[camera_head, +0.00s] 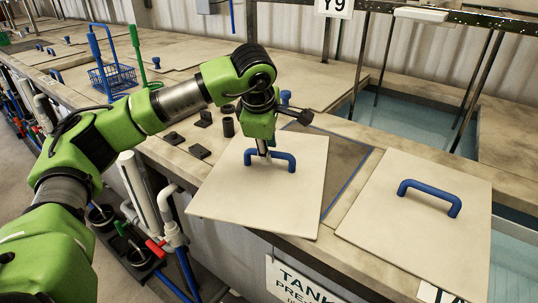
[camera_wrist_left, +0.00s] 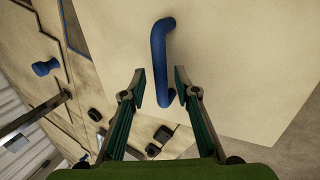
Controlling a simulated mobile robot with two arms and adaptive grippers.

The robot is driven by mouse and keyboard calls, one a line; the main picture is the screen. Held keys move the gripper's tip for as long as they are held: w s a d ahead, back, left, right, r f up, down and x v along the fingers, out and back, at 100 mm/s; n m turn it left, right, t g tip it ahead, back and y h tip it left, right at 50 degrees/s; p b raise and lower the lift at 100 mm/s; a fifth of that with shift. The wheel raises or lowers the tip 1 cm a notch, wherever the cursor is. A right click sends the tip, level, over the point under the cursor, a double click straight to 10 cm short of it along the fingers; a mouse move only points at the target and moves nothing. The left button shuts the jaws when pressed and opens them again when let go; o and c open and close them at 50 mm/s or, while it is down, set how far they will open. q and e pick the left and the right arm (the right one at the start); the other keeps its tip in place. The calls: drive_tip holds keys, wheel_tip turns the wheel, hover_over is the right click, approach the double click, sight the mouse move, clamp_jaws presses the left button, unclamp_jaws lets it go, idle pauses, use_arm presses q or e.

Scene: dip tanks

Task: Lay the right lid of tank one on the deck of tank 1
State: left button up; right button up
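A square pale lid (camera_head: 240,196) with a blue arched handle (camera_head: 282,156) sits slightly askew at the deck's front, its near corner past the edge. My left gripper (camera_head: 262,152) is over this handle. In the left wrist view, the fingers (camera_wrist_left: 160,82) stand apart on either side of the handle (camera_wrist_left: 159,45), with narrow gaps showing. A second pale lid (camera_head: 400,222) with a blue handle (camera_head: 430,193) lies to the right, also reaching past the front edge. Which is the task's right lid I cannot tell. My right gripper is out of view.
A dark strip with a blue edge (camera_head: 347,186) shows between the lids. Open tanks with bluish liquid (camera_head: 415,125) lie behind at right. Small black blocks (camera_head: 200,151), a blue basket (camera_head: 112,78) and metal posts (camera_head: 360,62) stand nearby. Pipes run below the front edge.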

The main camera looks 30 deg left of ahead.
use_arm(q)
drive_tip(key=b+v, duration=0.2)
drive_tip(key=v, duration=0.7)
drive_tip(key=shift+s+r, duration=0.2)
drive_tip(key=shift+r, duration=0.15)
